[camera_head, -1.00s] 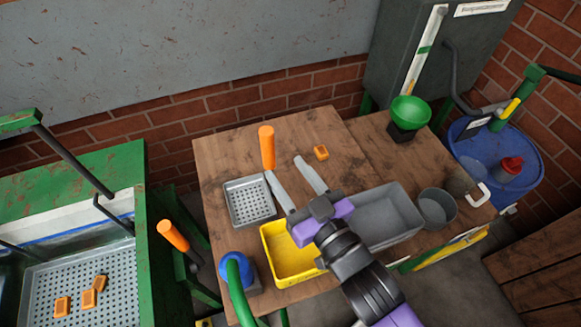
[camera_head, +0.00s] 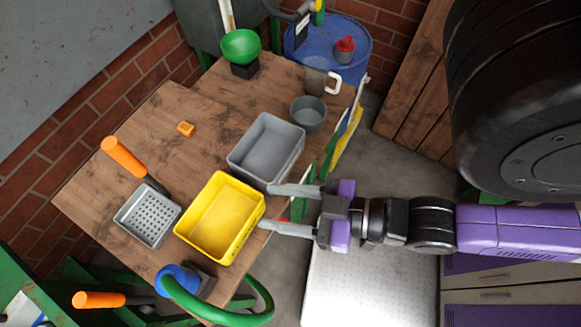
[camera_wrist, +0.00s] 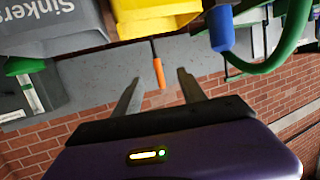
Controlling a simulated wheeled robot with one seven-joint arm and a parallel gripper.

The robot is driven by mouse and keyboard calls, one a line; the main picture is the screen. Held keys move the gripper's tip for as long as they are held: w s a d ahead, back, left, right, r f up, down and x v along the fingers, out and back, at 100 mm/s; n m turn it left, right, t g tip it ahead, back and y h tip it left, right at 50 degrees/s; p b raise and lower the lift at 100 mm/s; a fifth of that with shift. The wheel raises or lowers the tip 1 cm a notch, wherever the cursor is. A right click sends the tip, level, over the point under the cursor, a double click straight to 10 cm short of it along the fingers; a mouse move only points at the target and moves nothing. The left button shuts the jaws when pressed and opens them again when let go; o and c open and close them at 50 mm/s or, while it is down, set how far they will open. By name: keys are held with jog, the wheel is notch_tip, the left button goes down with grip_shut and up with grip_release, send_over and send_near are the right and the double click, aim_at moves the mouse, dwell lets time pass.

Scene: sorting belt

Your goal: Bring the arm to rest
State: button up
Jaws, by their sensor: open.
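My gripper (camera_head: 267,208) is open and empty. In the head view it is at the right front edge of the table (camera_head: 160,105), its fingers pointing left. The fingertips appear beside the yellow bin (camera_head: 208,264) and the grey bin (camera_head: 233,166); whether they touch is unclear. My arm runs level to the right. In the wrist view my gripper (camera_wrist: 158,78) has its two fingers apart. An orange-handled tool (camera_wrist: 159,73) shows between them, farther off. The grey bin (camera_wrist: 45,25) there bears the word "Sinkers".
On the table are a perforated tray (camera_head: 133,228), an orange-handled tool (camera_head: 122,157), a small orange piece (camera_head: 186,129), a green funnel (camera_head: 241,46) and a grey pot (camera_head: 309,114). A blue drum (camera_head: 350,55) stands behind. A green hose (camera_head: 235,318) curves at the front.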

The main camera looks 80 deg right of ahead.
jog(key=shift+v, duration=1.05)
jog(key=shift+o, duration=0.3)
jog(key=shift+d, duration=0.15)
dwell(2.6)
